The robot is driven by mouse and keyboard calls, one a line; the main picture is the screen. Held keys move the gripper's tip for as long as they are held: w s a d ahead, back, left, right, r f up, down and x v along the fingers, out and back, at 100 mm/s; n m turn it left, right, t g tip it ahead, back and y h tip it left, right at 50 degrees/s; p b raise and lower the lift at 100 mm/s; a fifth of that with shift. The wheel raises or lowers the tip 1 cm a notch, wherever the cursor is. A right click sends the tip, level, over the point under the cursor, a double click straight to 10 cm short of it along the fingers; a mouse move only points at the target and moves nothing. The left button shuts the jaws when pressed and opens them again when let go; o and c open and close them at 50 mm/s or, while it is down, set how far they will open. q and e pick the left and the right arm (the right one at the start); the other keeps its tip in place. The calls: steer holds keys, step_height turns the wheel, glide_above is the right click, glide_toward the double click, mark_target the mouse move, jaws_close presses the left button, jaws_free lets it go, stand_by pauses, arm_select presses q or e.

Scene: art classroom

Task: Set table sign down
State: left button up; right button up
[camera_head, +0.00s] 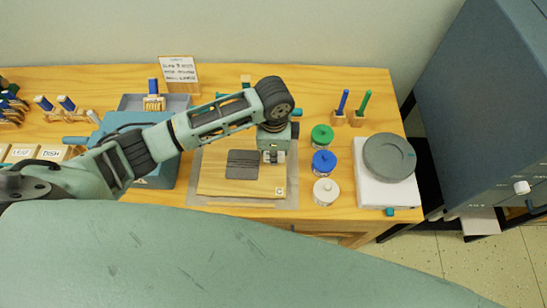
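A sign (179,70) with dark lettering on a white face and a wooden edge stands upright at the back of the wooden table (340,85), near the wall. My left arm reaches in from the left across the table. My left gripper (273,158) points down at the right part of a wooden board (240,187), beside a dark ribbed slab (242,164) lying on that board. The gripper is well to the right and front of the sign. Its fingers are small and partly hidden by the wrist, so I cannot tell their opening. My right gripper is out of view.
Green (322,136), blue (323,163) and white (325,191) lidded jars stand right of the board. A grey disc (389,157) rests on a white base (377,198). Blue and green pens stand in holders behind. A dark cabinet (490,90) stands to the right.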

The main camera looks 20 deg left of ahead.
arm_select(q)
step_height(320, 180, down, 2)
steer(key=shift+s+f+p, duration=0.15)
steer(key=shift+f+p, duration=0.1)
steer(key=shift+p, duration=0.1)
steer(key=shift+f, duration=0.6)
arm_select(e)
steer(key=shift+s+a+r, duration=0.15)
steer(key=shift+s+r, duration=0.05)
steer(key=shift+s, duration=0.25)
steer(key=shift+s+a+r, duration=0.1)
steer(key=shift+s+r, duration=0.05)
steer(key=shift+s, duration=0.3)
arm_select(q)
steer(key=o, duration=0.8)
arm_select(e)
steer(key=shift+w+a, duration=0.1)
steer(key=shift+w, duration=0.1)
